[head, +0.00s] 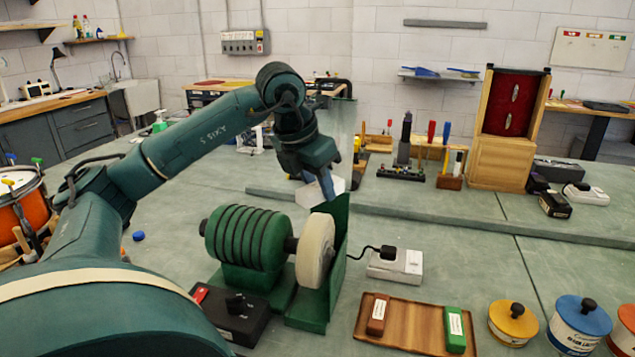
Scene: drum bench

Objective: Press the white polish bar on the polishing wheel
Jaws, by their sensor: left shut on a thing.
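The polishing wheel (316,250) is a pale cream disc on the right end of a green ribbed motor (245,238). A green guard (338,250) stands behind and beside it. My left gripper (326,187) points down above the wheel, near the guard's top, and is shut. A white block (309,197), which looks like the white polish bar, shows at its fingertips, partly hidden by them. The block is above the wheel; I see no clear contact. A wooden tray (410,333) holds a brown bar (377,314) and a green bar (454,329). My right gripper is not in view.
A black switch box (235,312) sits in front of the motor. A white socket box (396,265) with a plugged-in black cable is right of the guard. Yellow (513,324) and blue (579,322) tins stand at the right. The bench left of the motor is mostly clear.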

